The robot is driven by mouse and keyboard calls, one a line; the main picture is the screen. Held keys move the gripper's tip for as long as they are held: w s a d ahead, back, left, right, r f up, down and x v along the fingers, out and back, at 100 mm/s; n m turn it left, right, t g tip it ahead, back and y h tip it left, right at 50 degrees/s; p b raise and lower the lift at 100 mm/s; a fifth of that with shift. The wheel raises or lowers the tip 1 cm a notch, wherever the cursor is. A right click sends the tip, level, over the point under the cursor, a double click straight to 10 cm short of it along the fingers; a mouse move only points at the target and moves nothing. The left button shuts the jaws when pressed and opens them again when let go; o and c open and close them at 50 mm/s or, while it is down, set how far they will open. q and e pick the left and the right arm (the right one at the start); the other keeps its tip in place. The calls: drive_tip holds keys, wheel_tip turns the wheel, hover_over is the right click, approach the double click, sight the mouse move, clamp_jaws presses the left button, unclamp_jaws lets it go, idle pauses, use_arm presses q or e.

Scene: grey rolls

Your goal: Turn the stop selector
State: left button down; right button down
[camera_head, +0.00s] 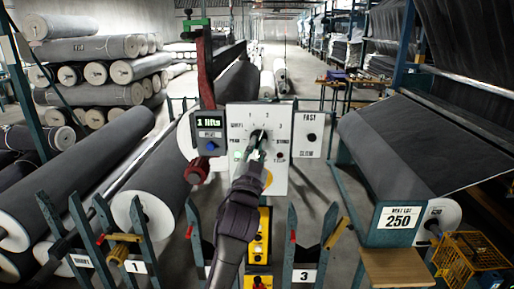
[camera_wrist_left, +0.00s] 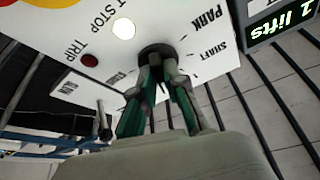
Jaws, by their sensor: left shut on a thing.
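The stop selector is a dark round knob (camera_wrist_left: 155,50) on a white control panel (camera_head: 243,116). Labels 1, 2, 3, SHAFT and PARK stand around it. My left gripper (camera_head: 258,143) reaches up to the panel from below and covers most of the knob in the head view. In the left wrist view my gripper's green-and-grey fingers (camera_wrist_left: 160,85) are closed on the knob. Which label the knob points to is hidden. My right gripper is in neither view.
A dark box (camera_head: 209,133) with a green "1 lifts" display and a blue knob adjoins the panel's left. A FAST lever plate (camera_head: 309,134) is at its right. Large grey rolls (camera_head: 80,170) flank both sides.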

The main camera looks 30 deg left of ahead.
use_arm(q)
drive_tip(key=shift+m, duration=0.4)
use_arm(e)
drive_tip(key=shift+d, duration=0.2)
use_arm(q)
drive_tip(key=m+h, duration=0.1)
drive_tip(key=m, duration=0.1)
drive_tip(key=shift+s+a+m+h, duration=0.1)
drive_tip(key=shift+m+h, duration=0.2)
drive_tip(key=shift+m, duration=0.1)
drive_tip(key=shift+a+r+m+g+h, duration=0.15)
drive_tip(key=shift+m+h, duration=0.55)
drive_tip(key=shift+m, duration=0.9)
drive_tip(key=shift+d+m+g+h, duration=0.15)
drive_tip(key=shift+m+h, duration=0.55)
drive_tip(key=shift+m, duration=0.9)
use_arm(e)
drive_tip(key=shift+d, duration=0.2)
use_arm(q)
drive_tip(key=shift+a, duration=0.1)
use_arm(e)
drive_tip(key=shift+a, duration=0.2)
use_arm(q)
drive_tip(key=c, duration=1.2)
unclamp_jaws()
drive_tip(key=shift+s, duration=0.1)
drive_tip(key=v, duration=1.2)
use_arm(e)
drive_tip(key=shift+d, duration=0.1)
